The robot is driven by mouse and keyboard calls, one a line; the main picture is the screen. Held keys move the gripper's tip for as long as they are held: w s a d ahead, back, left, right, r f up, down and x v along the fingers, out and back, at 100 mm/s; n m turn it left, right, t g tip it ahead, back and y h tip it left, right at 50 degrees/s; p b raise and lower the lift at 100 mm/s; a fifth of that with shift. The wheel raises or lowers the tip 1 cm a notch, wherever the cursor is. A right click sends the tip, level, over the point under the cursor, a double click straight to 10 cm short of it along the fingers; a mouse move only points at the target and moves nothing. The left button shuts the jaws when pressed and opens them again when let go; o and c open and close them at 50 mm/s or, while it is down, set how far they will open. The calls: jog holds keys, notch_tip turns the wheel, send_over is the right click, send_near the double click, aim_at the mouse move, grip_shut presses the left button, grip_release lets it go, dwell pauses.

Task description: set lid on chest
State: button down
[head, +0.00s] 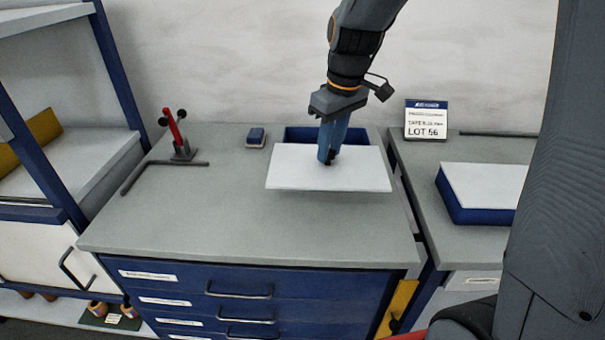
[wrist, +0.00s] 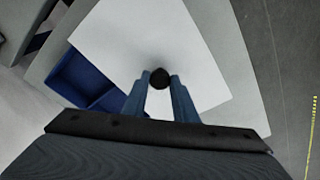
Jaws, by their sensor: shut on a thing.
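A flat white lid (head: 300,168) hangs over the grey worktop, in front of and partly over a blue open chest (head: 357,134) at the back of the bench. My gripper (head: 327,158) points down and is shut on the lid's small dark knob (wrist: 159,78). In the wrist view the lid (wrist: 130,45) lies beyond the fingers, and the blue chest (wrist: 84,80) shows open at its left, with a divider inside. The lid is offset from the chest and hides much of it in the head view.
A red-handled clamp (head: 178,135), a dark bar and a small blue block (head: 256,137) lie on the bench. A lot sign (head: 426,119) and a blue box with a white top (head: 478,190) stand on the right bench. The worktop's front is clear.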

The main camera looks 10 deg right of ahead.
aim_at(331, 174)
jog(key=s, duration=0.1)
jog(key=s+f, duration=0.1)
jog(key=s, duration=0.1)
jog(key=shift+s+a+f, duration=0.15)
jog(key=shift+s+f, duration=0.1)
jog(key=shift+s, duration=0.05)
notch_tip(331, 174, down, 4)
jog(key=shift+f+p, duration=0.1)
jog(key=shift+p, duration=0.5)
jog(key=shift+f+p, duration=0.35)
jog(key=shift+f, duration=2.25)
jog(key=shift+f, duration=0.15)
jog(key=c, duration=1.4)
grip_release()
jog(key=shift+c, duration=0.2)
